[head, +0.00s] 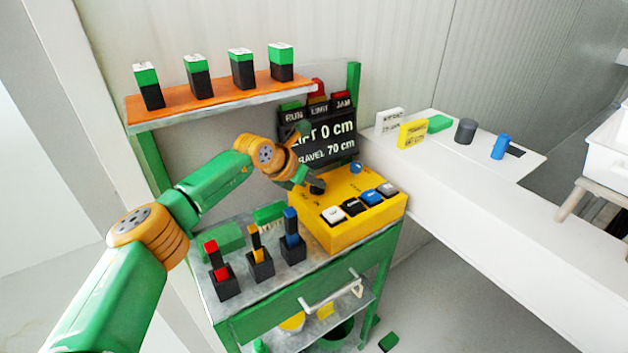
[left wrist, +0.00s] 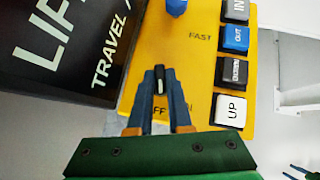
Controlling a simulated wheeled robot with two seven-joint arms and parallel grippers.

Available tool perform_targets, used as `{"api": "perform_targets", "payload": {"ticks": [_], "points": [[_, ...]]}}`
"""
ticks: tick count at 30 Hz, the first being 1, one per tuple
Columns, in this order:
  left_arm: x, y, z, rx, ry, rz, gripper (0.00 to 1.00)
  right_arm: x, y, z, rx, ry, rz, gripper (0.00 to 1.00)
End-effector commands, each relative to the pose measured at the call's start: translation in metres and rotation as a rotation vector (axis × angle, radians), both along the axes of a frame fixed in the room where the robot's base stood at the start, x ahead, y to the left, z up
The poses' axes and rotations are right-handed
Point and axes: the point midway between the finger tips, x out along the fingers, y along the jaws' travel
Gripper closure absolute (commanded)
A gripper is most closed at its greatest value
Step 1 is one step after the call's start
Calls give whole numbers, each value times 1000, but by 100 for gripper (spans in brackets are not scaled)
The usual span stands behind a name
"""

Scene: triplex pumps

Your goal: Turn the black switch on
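The black switch is a small dark knob with a pale mark (left wrist: 160,86) on the yellow control box (head: 335,238). In the left wrist view, partly covered lettering beside it ends in "FF" on the left and "N" on the right. The switch also shows in the head view (head: 317,187). My left gripper (left wrist: 160,78) is open, with its two fingers on either side of the knob. I cannot tell whether they touch it. In the head view the left gripper (head: 303,176) is at the back left of the box. Two thin prongs at the lower right of the left wrist view may be my right gripper (left wrist: 300,172).
White, black and blue buttons (head: 360,202) and a blue knob (head: 356,168) are on the box. A dark display (head: 330,140) stands behind it. An orange shelf (head: 218,98) is above; a white counter (head: 480,200) is right.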

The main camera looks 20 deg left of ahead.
Motion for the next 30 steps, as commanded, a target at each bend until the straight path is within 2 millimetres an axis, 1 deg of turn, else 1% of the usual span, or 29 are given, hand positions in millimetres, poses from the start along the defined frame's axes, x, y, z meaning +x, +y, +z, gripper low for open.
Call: {"api": "perform_targets", "payload": {"ticks": [10, 17, 20, 27, 30], "points": [[0, 0, -1, 2, 0, 16, 100, 0, 2, -1, 2, -1, -1, 50], [-1, -2, -2, 3, -2, 120, 100, 0, 2, -8, 3, -1, -1, 50], [-1, -3, -4, 2, -3, 195, 100, 0, 2, -17, 3, -1, -1, 50], [-1, -6, -7, 2, -5, 402, 100, 0, 2, -50, 3, -1, -1, 50], [-1, -7, -6, 1, -4, 486, 100, 0, 2, -60, 3, -1, -1, 50]]}}
